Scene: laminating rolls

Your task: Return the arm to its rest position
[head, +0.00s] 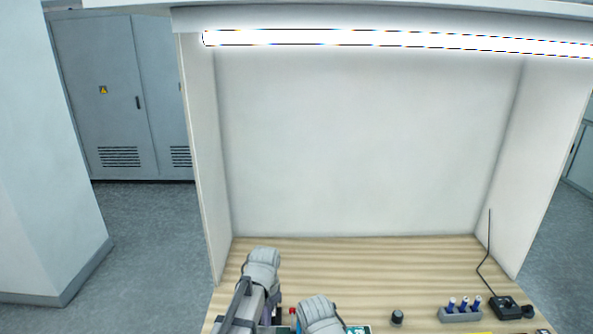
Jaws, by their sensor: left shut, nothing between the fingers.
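My left arm reaches in at the bottom edge of the head view, over the wood-look bench top (390,262). My left gripper (279,309) is low in the picture, partly covered by my own pale arm links. Its fingers are hard to make out, and it is shut with nothing held. My right gripper is not in view.
The bench has a white back panel (365,140), side walls and a bright lamp (390,40) above. A small dark knob (397,317), a grey holder (460,314) with blue-and-white pieces and a black device (505,306) with a cable stand at the front right. The bench's rear is clear.

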